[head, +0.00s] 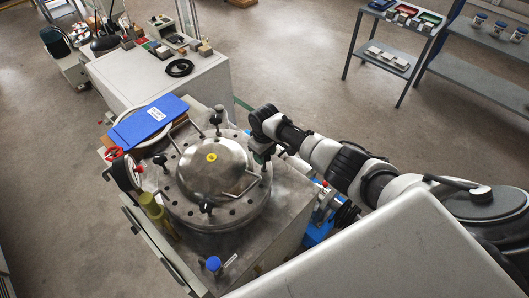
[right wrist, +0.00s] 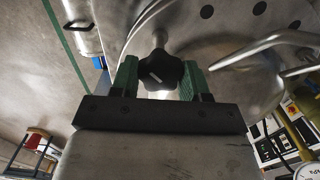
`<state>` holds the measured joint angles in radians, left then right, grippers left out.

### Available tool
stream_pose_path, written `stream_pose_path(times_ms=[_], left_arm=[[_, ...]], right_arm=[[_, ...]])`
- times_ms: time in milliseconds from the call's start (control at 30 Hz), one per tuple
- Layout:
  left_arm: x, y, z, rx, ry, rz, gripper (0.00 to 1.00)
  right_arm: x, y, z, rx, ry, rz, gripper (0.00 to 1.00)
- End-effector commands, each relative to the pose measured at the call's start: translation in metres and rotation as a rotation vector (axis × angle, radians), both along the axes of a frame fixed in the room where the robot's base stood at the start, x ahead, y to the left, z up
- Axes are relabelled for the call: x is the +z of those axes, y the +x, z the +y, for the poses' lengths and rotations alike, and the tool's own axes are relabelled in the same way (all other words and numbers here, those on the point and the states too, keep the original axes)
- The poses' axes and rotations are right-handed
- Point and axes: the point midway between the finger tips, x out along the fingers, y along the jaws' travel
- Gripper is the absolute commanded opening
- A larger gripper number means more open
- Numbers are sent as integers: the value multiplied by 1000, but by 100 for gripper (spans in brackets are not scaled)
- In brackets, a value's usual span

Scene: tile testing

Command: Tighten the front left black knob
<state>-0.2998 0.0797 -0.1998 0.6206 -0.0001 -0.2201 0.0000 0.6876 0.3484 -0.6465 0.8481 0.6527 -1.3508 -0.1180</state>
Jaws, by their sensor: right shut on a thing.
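A round metal pressure vessel (head: 210,172) with a domed lid stands on a metal-topped bench. Black knobs sit around its rim: one at the back (head: 215,119), one at the left (head: 159,159) and one at the near side (head: 205,207). My right gripper (head: 262,154) is at the right side of the rim, pointing down, and hides the knob there. In the right wrist view, its green fingers (right wrist: 158,80) are on both sides of a black star-shaped knob (right wrist: 160,70), shut on it. My left gripper is not in view.
A blue binder (head: 150,121) lies behind the vessel. A pressure gauge (head: 125,172) stands at its left, and a blue-capped item (head: 213,264) on the front of the bench. A bent metal handle (right wrist: 265,48) is close to the gripped knob. Shelves (head: 490,75) stand far right.

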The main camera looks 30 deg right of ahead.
Motion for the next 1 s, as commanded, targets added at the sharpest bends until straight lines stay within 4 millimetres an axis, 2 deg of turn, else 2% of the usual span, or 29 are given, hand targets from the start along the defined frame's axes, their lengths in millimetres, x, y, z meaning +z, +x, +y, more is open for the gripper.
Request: stream_pose_path(times_ms=[367, 400, 533, 833, 1000], left_arm=[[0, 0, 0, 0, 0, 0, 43], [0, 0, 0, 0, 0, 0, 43], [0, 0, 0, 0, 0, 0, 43], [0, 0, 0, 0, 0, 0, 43], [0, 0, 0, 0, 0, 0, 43]], right_arm=[[1, 1, 0, -6, 1, -4, 22], [1, 1, 0, -5, 2, -5, 52], [1, 1, 0, -5, 1, -4, 71], [2, 1, 0, -3, 1, -2, 71], [20, 1, 0, -2, 2, -5, 71]])
